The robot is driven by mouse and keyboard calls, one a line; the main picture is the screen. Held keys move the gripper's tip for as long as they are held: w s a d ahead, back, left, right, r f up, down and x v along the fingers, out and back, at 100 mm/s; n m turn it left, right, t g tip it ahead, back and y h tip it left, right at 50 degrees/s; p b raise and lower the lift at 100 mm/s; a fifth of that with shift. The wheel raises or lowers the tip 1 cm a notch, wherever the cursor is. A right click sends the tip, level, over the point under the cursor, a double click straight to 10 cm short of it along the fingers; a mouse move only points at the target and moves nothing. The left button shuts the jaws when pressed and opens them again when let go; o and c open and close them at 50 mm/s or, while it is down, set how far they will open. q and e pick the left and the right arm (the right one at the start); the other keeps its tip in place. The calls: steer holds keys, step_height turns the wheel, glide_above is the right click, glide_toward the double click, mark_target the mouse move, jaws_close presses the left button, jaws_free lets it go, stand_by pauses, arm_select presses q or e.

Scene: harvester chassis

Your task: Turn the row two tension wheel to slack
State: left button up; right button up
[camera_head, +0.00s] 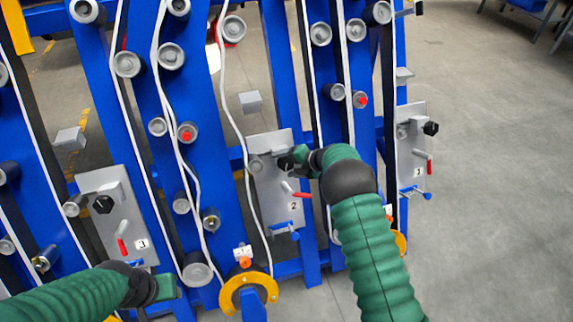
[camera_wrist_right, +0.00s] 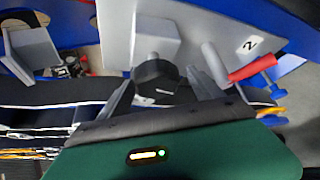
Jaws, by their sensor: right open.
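The row two panel (camera_head: 278,208) is a grey plate marked 2, mid-frame in the head view. Its black round knob (camera_head: 286,163), which looks like the tension wheel, is partly hidden by my right gripper (camera_head: 296,157). In the right wrist view the black knob (camera_wrist_right: 155,82) carries a pale mark and lies between the open fingers of my right gripper (camera_wrist_right: 160,88); contact cannot be told. A red-handled lever (camera_wrist_right: 250,67) is beside it on the panel. My left gripper (camera_head: 168,286) is low at the left, away from panel 2, its fingers unclear.
Blue uprights carry rollers and white strands around panel 2. Open floor (camera_head: 490,180) lies to the right.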

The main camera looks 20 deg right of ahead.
steer(key=shift+d+r, duration=0.15)
steer(key=shift+r, duration=0.1)
steer(key=p+v, duration=0.2)
steer(key=v, duration=1.4)
steer(key=shift+s, duration=0.3)
steer(key=shift+f, duration=0.1)
